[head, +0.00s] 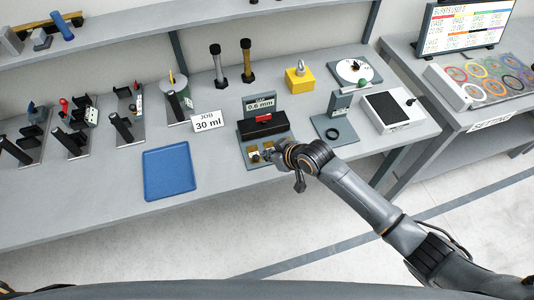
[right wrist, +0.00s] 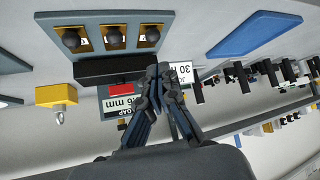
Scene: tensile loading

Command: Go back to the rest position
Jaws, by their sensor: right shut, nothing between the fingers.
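My right gripper (head: 268,156) reaches in from the right in the head view. It is over the front part of the fixture with the "0.6 mm" gap sign (head: 260,104). In the right wrist view its fingers (right wrist: 158,75) are closed together with nothing between them. That view shows the fixture's black block (right wrist: 108,70) and a row of three yellow squares with dark round knobs (right wrist: 114,37) beyond the fingertips. I cannot tell from the views whether the fingers touch the fixture. My left gripper is not in view.
A yellow block with a metal ring (head: 299,79), a small stand (head: 332,128) and a scale (head: 394,110) stand to the right. Several dark-handled tools line the left of the bench.

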